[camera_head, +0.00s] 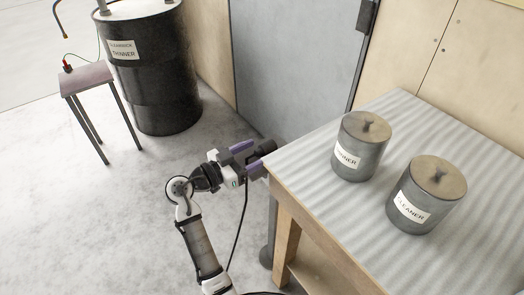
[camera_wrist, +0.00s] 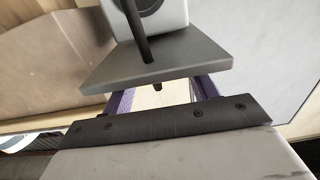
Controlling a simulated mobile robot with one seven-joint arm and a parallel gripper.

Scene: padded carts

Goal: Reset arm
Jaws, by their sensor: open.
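My gripper (camera_head: 262,156), with purple fingers, is at the end of my bent arm, beside the near left corner of the padded table (camera_head: 300,160). It points to the right, and in the head view I cannot tell whether it touches the table edge. In the wrist view the purple fingers (camera_wrist: 162,97) stand apart with nothing seen between them, though dark parts in front hide much of them. No other object is named by the task.
Two grey cans, labelled THINNER (camera_head: 350,158) and CLEANER (camera_head: 412,208), stand upright on the table. A black drum (camera_head: 160,85) and a small stool (camera_head: 88,78) stand at the back left. The floor (camera_head: 90,220) at the left is clear.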

